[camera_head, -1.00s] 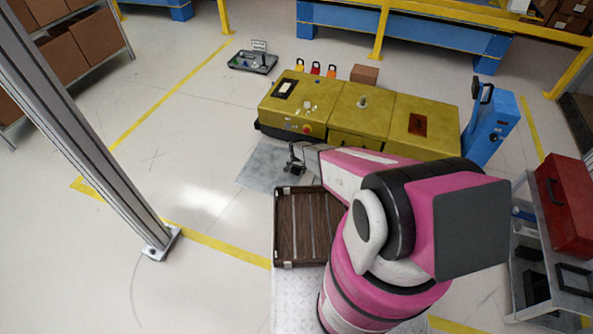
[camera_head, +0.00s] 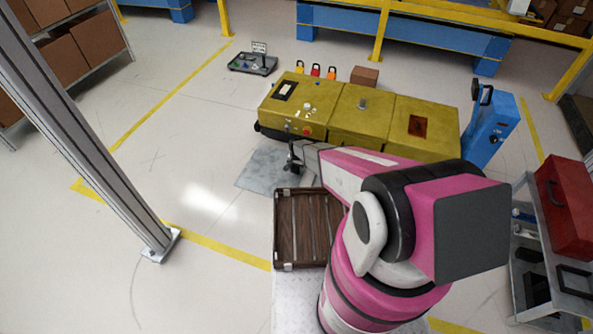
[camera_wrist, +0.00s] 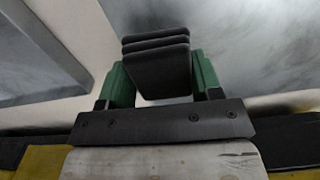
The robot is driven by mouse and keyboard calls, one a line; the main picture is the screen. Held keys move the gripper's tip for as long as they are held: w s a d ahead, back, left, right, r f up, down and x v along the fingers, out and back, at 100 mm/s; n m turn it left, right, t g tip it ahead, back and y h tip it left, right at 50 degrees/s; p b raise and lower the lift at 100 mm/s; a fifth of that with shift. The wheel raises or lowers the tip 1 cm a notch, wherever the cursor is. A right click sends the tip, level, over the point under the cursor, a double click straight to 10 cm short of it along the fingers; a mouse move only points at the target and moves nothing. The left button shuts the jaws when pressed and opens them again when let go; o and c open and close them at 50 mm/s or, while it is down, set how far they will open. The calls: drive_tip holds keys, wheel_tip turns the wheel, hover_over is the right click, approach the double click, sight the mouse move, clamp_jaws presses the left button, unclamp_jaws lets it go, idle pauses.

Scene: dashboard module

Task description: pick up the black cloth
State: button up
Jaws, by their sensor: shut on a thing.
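The black cloth (camera_wrist: 156,65) shows in the wrist view as a folded dark stack with several layers. It sits between the two green fingers of my gripper (camera_wrist: 158,82), which is shut on it. In the head view my gripper (camera_head: 293,160) is small, in front of the yellow machine's left end and above a grey floor plate. The cloth there is a small dark shape that I cannot make out clearly against the gripper.
The yellow machine (camera_head: 362,105) stands just behind my gripper. A brown slatted crate (camera_head: 300,225) lies nearer, below the gripper in the picture. A blue post (camera_head: 492,128) stands at right, and a red toolbox (camera_head: 567,205) on a cart.

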wheel_tip(320, 180, up, 2)
drive_tip(key=shift+s, duration=0.1)
drive_tip(key=s+a+r, duration=0.6)
drive_tip(key=s+a, duration=0.1)
drive_tip(key=s, duration=0.2)
drive_tip(key=shift+s+r, duration=0.15)
drive_tip(key=shift+r, duration=0.1)
